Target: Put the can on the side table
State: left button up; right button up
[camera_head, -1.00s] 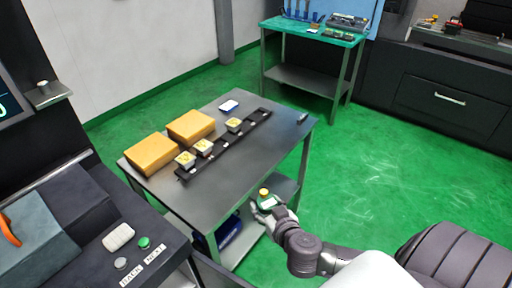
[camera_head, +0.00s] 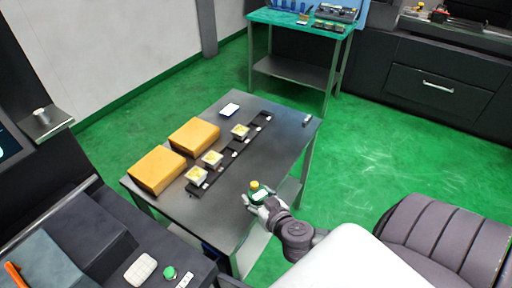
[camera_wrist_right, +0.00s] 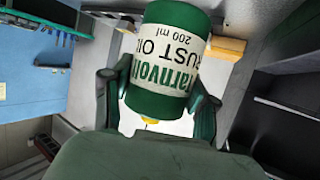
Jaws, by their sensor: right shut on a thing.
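The can (camera_head: 256,192) is green and white with a yellow cap and lettering about rust oil. My right gripper (camera_head: 262,205) is shut on it at the near right edge of the dark grey side table (camera_head: 262,155). In the head view the can overlaps that tabletop's edge; I cannot tell its height over it. In the right wrist view the can (camera_wrist_right: 166,60) sits between the two fingers of my right gripper (camera_wrist_right: 160,98), its lettering upside down in the picture. My left gripper is in neither view.
The side table carries two yellow boxes (camera_head: 195,136) (camera_head: 157,168), a black rail (camera_head: 225,163) with several small yellow-topped blocks, and a white item (camera_head: 230,110). A green-topped bench (camera_head: 290,22) stands behind, with a dark console (camera_head: 75,225) at left.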

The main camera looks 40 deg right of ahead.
jog(key=w+a+f, duration=0.1)
jog(key=w+f, duration=0.2)
jog(key=w+a+f+b, duration=0.1)
jog(key=w+a+f, duration=0.1)
jog(key=w+f, duration=0.2)
jog(key=w+a+f, duration=0.2)
jog(key=w+f, duration=0.1)
jog(key=shift+w+a+f+b, duration=0.1)
jog(key=shift+w+f+b, duration=0.15)
jog(key=shift+b, duration=0.15)
jog(key=shift+f, duration=0.2)
jog(key=shift+f, duration=0.1)
jog(key=o, duration=1.4)
jog(key=shift+c, duration=0.2)
jog(key=v, duration=1.2)
jog(key=shift+p, duration=0.4)
